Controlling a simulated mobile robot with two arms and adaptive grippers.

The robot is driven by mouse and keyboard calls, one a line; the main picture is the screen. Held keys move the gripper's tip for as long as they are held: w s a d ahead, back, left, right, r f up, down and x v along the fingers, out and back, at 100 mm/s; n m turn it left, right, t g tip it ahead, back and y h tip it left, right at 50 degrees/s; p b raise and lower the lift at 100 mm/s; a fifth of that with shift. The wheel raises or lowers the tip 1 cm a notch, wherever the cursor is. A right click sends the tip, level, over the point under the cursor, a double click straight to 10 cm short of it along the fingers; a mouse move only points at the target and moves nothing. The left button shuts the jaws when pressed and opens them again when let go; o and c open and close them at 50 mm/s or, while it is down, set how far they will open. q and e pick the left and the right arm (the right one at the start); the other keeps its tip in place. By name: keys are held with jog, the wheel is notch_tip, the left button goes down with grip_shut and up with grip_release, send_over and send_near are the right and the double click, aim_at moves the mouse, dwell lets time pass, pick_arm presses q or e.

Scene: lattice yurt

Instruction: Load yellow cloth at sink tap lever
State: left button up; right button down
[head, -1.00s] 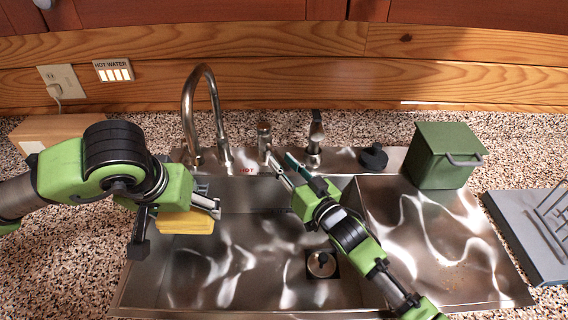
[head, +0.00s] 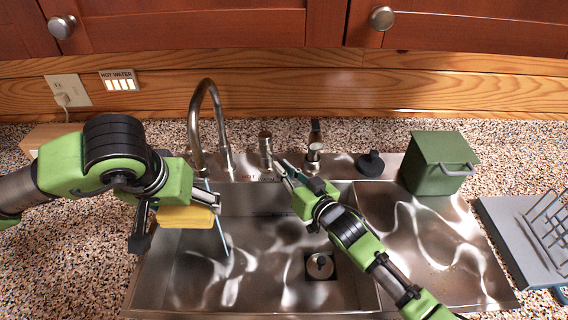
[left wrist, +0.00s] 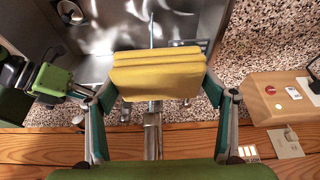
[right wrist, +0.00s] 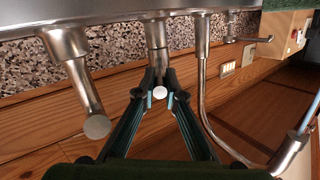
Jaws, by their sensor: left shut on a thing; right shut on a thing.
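The folded yellow cloth (head: 186,217) is in my left gripper (head: 213,204), over the left side of the sink (head: 290,292). The left wrist view shows the cloth (left wrist: 157,76) between both fingers. A thin bluish water stream (head: 223,235) falls from the curved tap spout (head: 207,86) past the cloth's right end. I cannot tell if it wets the cloth. My right gripper (head: 283,168) is at the tap lever, below the metal tap body (head: 265,146). In the right wrist view its fingers close around the lever's round end (right wrist: 159,92).
A dispenser (head: 314,152) and black stopper (head: 371,163) stand on the back ledge. A green lidded box (head: 438,165) and grey dish rack (head: 520,245) are at right. A drain (head: 320,266) lies in the basin. A wooden box (left wrist: 283,96) is beside the sink.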

jog(key=c, duration=2.1)
grip_release()
jog(key=v, duration=1.2)
